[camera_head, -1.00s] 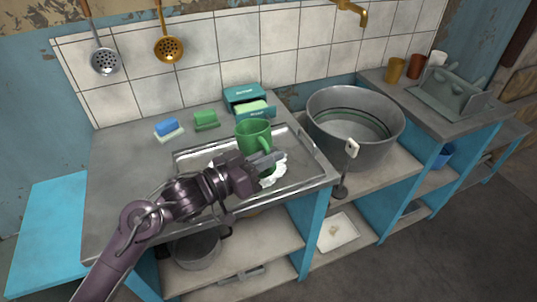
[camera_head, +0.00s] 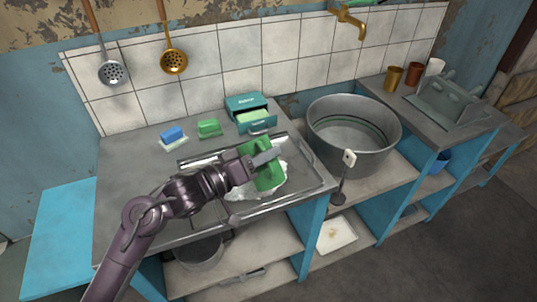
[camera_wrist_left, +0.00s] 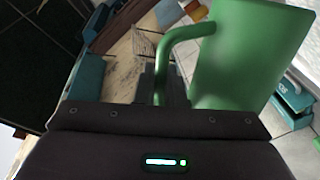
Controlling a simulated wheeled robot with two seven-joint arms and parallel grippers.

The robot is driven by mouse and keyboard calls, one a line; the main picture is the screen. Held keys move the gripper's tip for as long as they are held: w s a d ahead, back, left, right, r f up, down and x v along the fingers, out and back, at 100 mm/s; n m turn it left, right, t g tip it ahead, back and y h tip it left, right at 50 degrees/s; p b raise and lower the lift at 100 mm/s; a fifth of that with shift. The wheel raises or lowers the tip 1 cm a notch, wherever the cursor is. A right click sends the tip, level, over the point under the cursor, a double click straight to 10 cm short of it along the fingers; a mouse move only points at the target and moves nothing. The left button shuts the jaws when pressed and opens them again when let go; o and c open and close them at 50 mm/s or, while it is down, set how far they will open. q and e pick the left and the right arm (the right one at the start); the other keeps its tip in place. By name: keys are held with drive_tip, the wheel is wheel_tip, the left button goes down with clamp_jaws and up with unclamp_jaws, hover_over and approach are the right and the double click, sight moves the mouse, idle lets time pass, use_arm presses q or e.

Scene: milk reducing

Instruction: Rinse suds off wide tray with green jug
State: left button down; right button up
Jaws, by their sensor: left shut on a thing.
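The green jug (camera_head: 268,176) is tipped over above the wide metal tray (camera_head: 310,190) on the counter. White suds (camera_head: 240,194) show on the tray around and below the jug. My left gripper (camera_head: 262,160) is shut on the jug's handle; in the left wrist view the handle (camera_wrist_left: 166,62) runs down between the fingers and the jug's body (camera_wrist_left: 245,60) fills the right side. Whether water is flowing from the jug cannot be seen. My right gripper is not in view.
A large metal basin (camera_head: 385,150) stands right of the tray. Behind the tray are a teal box (camera_head: 250,112), a green sponge (camera_head: 209,128) and a blue sponge (camera_head: 172,135). The counter's left part (camera_head: 125,185) is clear.

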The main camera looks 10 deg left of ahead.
use_arm(q)
drive_tip(key=shift+w+a+r+n+p, duration=0.35)
drive_tip(key=shift+w+a+r+n, duration=0.1)
drive_tip(key=shift+n, duration=0.65)
drive_tip(key=shift+w+a+n+p, duration=0.45)
drive_tip(key=shift+n+p, duration=0.45)
drive_tip(key=shift+p, duration=0.75)
drive_tip(key=shift+f, duration=0.1)
drive_tip(key=shift+f, duration=0.1)
